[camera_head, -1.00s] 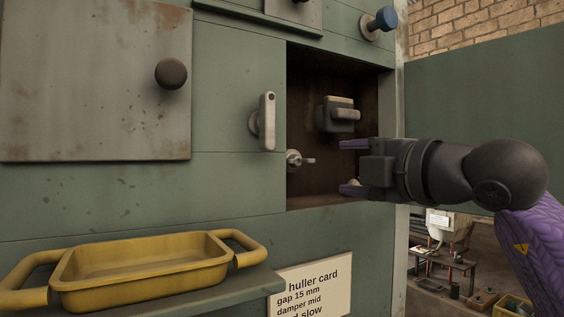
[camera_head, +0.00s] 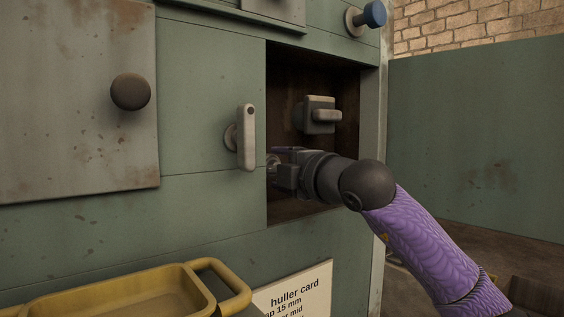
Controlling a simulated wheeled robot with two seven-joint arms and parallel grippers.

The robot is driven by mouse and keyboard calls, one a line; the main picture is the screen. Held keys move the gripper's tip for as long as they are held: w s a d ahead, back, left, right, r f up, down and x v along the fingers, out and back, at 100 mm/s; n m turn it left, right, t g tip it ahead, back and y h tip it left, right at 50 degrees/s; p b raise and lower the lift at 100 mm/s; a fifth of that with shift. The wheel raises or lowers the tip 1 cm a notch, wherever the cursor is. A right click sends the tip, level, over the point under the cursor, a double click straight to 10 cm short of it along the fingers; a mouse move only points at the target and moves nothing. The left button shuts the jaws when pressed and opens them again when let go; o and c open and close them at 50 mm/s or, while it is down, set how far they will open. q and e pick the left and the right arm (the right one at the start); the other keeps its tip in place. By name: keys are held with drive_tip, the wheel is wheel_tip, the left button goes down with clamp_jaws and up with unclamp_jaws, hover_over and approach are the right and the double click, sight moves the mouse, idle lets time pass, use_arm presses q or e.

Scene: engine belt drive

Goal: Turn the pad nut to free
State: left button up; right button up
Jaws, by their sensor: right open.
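A small metal wing-shaped nut (camera_head: 271,161), which looks like the pad nut, sits low at the left edge of a dark recess. It is partly hidden by my right gripper. My right gripper (camera_head: 275,166) reaches into the recess from the right, its purple fingers open and placed around the nut. I cannot tell whether the fingers touch it. A grey block with a bar-shaped front (camera_head: 319,115) is fixed to the back of the recess, above the gripper. My left gripper is not in view.
A grey lever handle (camera_head: 246,137) stands out from the green panel just left of the recess. A rusty plate with a dark knob (camera_head: 131,92) is further left. A blue knob (camera_head: 373,15) is above. A yellow tray (camera_head: 234,288) and a huller card (camera_head: 296,289) are below.

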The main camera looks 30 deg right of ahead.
drive_tip(key=shift+w, duration=0.15)
clamp_jaws()
drive_tip(key=shift+f, duration=0.1)
drive_tip(key=n+b, duration=0.2)
drive_tip(key=n, duration=0.1)
drive_tip(key=shift+a+f, duration=0.1)
drive_tip(key=shift+f, duration=0.05)
drive_tip(key=n+b, duration=0.1)
drive_tip(key=n, duration=0.3)
drive_tip(key=shift+n+b, duration=0.3)
drive_tip(key=shift+b, duration=0.05)
drive_tip(key=n, duration=0.5)
drive_tip(key=shift+b, duration=0.3)
drive_tip(key=n, duration=0.5)
drive_tip(key=shift+n, duration=0.3)
